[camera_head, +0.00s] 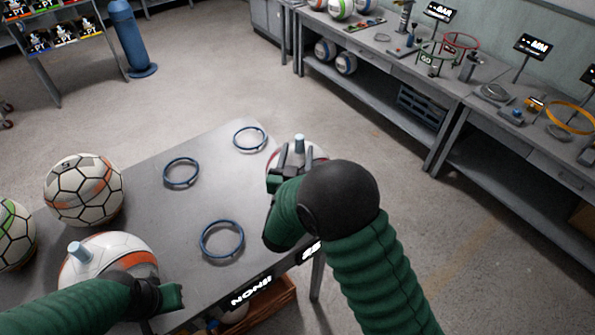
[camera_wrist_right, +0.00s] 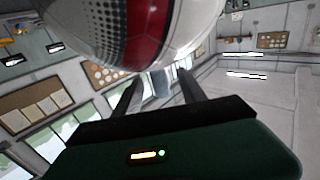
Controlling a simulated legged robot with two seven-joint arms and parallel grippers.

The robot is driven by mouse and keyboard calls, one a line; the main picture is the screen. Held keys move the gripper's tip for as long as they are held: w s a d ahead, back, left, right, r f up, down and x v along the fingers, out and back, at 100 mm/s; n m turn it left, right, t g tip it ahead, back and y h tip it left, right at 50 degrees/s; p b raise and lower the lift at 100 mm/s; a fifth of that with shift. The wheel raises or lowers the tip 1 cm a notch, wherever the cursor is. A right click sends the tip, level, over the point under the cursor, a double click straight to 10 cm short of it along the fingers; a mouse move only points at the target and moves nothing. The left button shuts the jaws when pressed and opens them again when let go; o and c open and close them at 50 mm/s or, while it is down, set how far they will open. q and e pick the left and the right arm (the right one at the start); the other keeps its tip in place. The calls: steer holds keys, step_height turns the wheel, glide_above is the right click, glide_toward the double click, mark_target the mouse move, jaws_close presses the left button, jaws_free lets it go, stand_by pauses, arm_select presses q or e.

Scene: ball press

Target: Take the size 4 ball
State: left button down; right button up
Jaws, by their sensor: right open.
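A white ball with a red band sits at the table's far right corner, mostly hidden behind my right gripper (camera_head: 290,158). A pale peg (camera_head: 299,143) stands on top of it. In the right wrist view the ball (camera_wrist_right: 145,28) fills the top, and the open fingers (camera_wrist_right: 158,88) have the peg between them with gaps. A white and orange ball (camera_head: 105,245) with a pale blue peg is at the near left; my left gripper (camera_head: 165,298) is in front of it, its jaws unclear. A black-lined ball (camera_head: 83,190) appears marked 5. I cannot read a 4 on any ball.
Three blue rings (camera_head: 222,240) lie empty on the grey table (camera_head: 200,205). A green-marked ball (camera_head: 12,235) is at the left edge. A workbench (camera_head: 450,90) with tools and balls runs along the right. A blue cylinder (camera_head: 130,40) stands on the floor behind.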

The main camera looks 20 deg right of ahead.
steer(key=p+x, duration=0.1)
steer(key=x, duration=0.5)
steer(key=shift+d, duration=0.15)
steer(key=shift+w+f, duration=0.1)
steer(key=shift+w, duration=0.1)
steer(key=shift+s, duration=0.15)
steer(key=c, duration=0.3)
jaws_close()
stand_by(0.5)
